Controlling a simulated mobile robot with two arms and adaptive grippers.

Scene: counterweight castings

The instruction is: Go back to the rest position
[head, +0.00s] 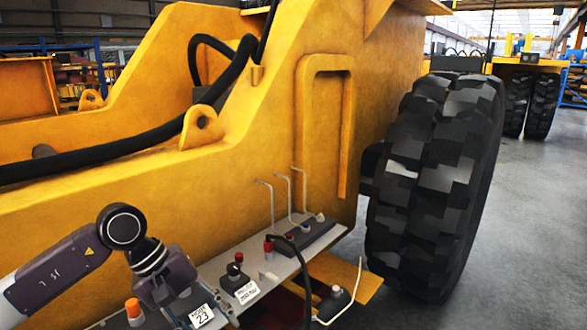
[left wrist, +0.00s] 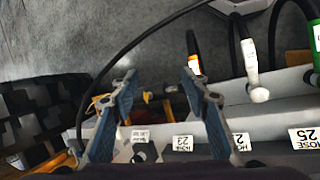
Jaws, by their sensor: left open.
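My left gripper (head: 212,312) comes in from the left, low over the grey ledge (head: 258,250) on the side of the yellow machine. In the left wrist view its two blue-grey fingers (left wrist: 160,84) are spread apart. No held object shows between them; a small yellow fitting (left wrist: 147,96) appears in the gap, and I cannot tell its distance. A label reading 23 (head: 201,315) shows beside the gripper, and it also shows in the left wrist view (left wrist: 183,143). My right gripper is in neither view.
The yellow machine body (head: 260,120) and large black tyre (head: 440,180) stand close ahead. An orange-capped piece (head: 134,312) is left of the gripper. Floor (head: 540,220) is clear at right.

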